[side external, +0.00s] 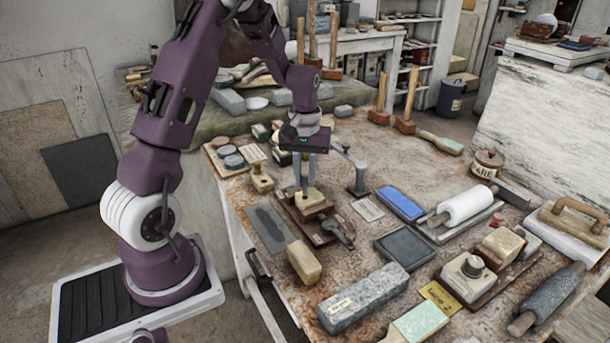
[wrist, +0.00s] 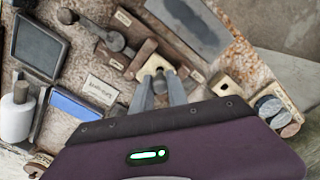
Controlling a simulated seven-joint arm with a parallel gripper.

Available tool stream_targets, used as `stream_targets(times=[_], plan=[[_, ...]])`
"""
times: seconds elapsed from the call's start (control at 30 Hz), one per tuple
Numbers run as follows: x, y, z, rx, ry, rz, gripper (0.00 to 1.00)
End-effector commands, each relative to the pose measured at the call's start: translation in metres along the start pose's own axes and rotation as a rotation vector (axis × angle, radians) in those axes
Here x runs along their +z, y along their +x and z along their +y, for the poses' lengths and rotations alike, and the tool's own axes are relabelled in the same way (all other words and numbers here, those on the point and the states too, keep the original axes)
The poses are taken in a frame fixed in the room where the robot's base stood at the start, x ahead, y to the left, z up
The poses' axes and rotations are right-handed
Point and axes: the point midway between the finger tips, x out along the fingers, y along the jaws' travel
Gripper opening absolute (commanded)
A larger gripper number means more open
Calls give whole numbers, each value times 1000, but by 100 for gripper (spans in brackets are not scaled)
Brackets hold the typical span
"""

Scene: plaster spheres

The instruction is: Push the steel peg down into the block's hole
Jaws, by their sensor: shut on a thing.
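The cream block (side external: 309,201) sits on a dark wooden base on the bench, directly under my gripper. In the wrist view the same block (wrist: 153,64) shows just beyond the fingertips. My gripper (side external: 304,186) points straight down, its two grey fingers close together at the top of the block. It also shows in the wrist view (wrist: 160,76). It is shut on the steel peg, which is mostly hidden between the fingers. Only a small dark grey bit shows at the fingertips in the wrist view. I cannot tell how deep the peg sits in the hole.
A second small block (side external: 262,183) stands to the left; its top shows a dark round spot in the wrist view (wrist: 225,84). A metal stand (side external: 358,181) is close on the right. A flat steel plate (side external: 269,226), a blue box (side external: 400,203) and a stone block (side external: 362,297) lie around.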

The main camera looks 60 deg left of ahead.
Motion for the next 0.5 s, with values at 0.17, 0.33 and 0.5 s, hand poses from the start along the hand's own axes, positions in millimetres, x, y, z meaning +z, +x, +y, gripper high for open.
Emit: stream_targets(times=[0.17,0.33,0.5], plan=[[0,5,0,0,0,-2,0],[0,9,0,0,0,-1,0],[0,13,0,0,0,-1,0]])
